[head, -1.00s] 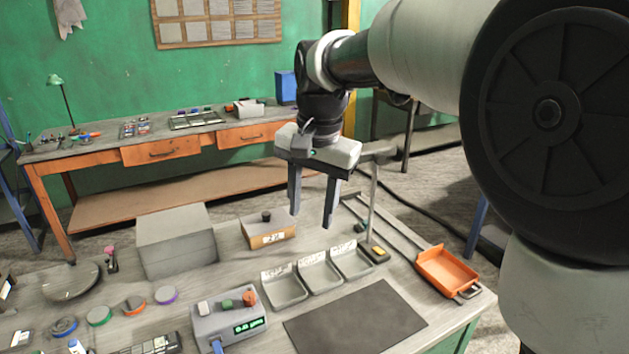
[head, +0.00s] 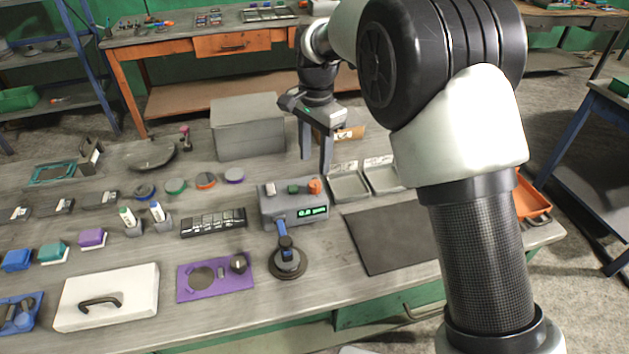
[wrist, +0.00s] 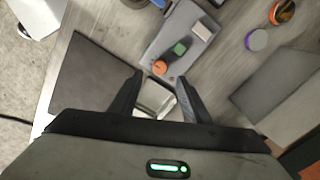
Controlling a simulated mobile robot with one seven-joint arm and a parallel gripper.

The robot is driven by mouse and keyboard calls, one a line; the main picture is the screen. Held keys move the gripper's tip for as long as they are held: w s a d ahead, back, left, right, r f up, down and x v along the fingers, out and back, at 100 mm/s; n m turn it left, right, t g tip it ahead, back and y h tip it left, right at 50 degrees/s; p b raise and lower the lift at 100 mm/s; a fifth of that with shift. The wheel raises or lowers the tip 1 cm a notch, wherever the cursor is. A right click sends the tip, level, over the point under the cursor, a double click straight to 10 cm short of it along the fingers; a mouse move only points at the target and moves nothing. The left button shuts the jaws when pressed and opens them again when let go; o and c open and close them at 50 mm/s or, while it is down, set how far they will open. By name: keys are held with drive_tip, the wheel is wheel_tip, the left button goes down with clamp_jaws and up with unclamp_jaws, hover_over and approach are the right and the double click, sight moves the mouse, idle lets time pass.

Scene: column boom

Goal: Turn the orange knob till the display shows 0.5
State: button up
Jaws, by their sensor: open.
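The orange knob (head: 314,186) sits on top of a grey meter box (head: 275,211), at its right end. Beside it on the box are a green knob (head: 293,188) and a pale block-like control (head: 270,188). The display (head: 312,212) on the box front glows green; its digits are too small to read surely. My gripper (head: 316,163) points down, open and empty, above and behind the box. In the wrist view, the orange knob (wrist: 160,67) shows just beyond the gap between my open fingertips (wrist: 160,79). My fingers appear apart from it.
Shallow grey trays (head: 349,187) and a dark mat (head: 390,240) lie right of the box. A large grey block (head: 247,127) stands behind. A blue-handled round tool (head: 287,262) stands close in front, and a black segmented strip (head: 213,222) lies left.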

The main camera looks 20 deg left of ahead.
sight(314, 184)
wheel_tip(314, 184, down, 8)
drive_tip(key=shift+a+r, duration=0.1)
drive_tip(key=shift+c, duration=0.4)
drive_tip(key=c, duration=1)
drive_tip(key=shift+o, duration=0.2)
